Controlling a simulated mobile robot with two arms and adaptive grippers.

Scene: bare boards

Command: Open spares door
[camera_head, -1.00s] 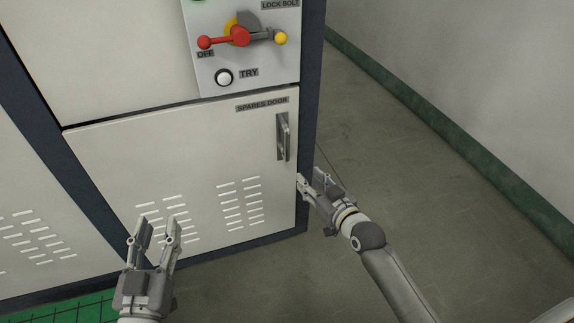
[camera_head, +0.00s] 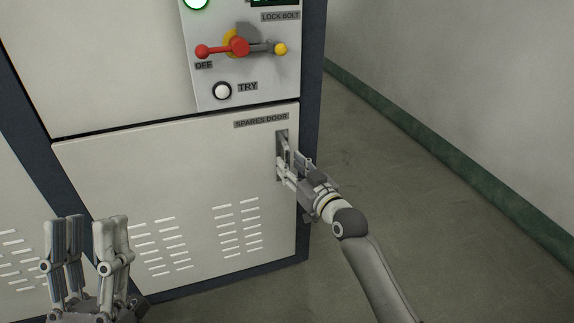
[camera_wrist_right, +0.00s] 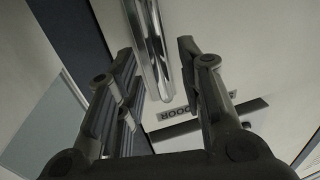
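The spares door (camera_head: 170,180) is a cream panel with vent slots, low on the cabinet, and looks shut. Its upright metal handle (camera_head: 281,141) is near the door's right edge, under the SPARES DOOR label (camera_head: 261,121). My right gripper (camera_head: 291,162) is at the handle's lower part and hides some of it. In the right wrist view the handle (camera_wrist_right: 152,48) runs between the two parted fingers (camera_wrist_right: 156,60), with a gap visible on each side. My left gripper (camera_head: 88,224) is open and empty in front of the door's lower left.
Above the door is a panel with a red OFF lever (camera_head: 222,48), a yellow-knobbed lock bolt (camera_head: 279,48) and a TRY button (camera_head: 222,91). Open floor (camera_head: 400,200) lies to the right, up to a wall (camera_head: 470,70) with green skirting.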

